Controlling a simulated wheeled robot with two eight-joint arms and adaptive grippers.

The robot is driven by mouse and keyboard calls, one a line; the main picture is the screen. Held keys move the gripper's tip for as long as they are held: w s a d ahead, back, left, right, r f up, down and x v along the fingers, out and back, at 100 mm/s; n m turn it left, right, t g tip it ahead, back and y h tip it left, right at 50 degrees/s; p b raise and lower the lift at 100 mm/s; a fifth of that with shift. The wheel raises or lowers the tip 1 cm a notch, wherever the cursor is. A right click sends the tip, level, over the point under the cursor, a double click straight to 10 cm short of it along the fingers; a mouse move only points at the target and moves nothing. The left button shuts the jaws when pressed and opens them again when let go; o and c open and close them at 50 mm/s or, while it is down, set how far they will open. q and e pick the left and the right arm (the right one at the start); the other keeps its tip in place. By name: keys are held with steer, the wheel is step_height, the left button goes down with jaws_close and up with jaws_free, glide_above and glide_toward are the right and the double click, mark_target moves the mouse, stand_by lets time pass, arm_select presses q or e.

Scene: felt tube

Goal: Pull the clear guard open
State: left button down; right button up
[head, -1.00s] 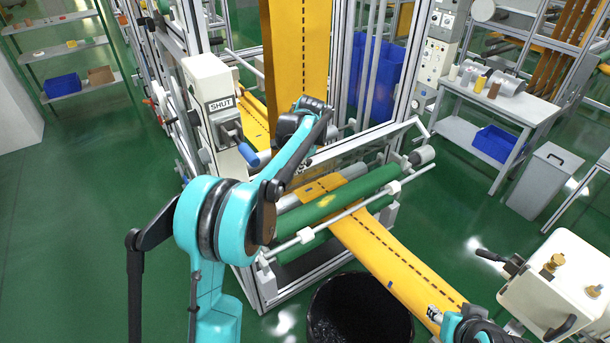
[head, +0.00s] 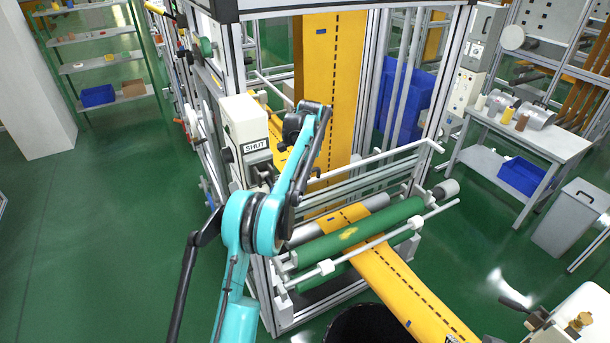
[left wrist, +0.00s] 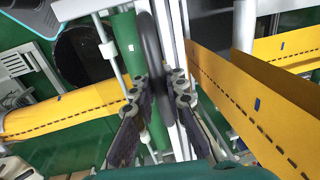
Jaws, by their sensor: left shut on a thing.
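The clear guard (head: 375,163) stands in front of the frame above the green rollers; its pale top rail shows, while its see-through panel is hard to make out. In the left wrist view, the fingers of my left gripper (left wrist: 158,92) are closed around a black curved handle (left wrist: 150,45) beside a pale rail. In the head view, my left forearm mostly hides this gripper and the handle. My right gripper is not in view.
A white box marked SHUT (head: 243,135) stands close to my left forearm. A side table (head: 540,130) stands at right. Green floor is open at left.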

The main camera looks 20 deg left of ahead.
arm_select(q)
steer(key=c, duration=1.6)
jaws_free()
steer(key=shift+r, duration=0.1)
steer(key=shift+o, duration=0.3)
steer(key=shift+s+d, duration=0.1)
steer(key=shift+r, duration=0.3)
step_height(320, 180, up, 11)
steer(key=d, duration=0.1)
steer(key=shift+s+d+r, duration=0.15)
steer(key=shift+s+r, duration=0.05)
steer(key=shift+s, duration=0.25)
steer(key=shift+f, duration=0.1)
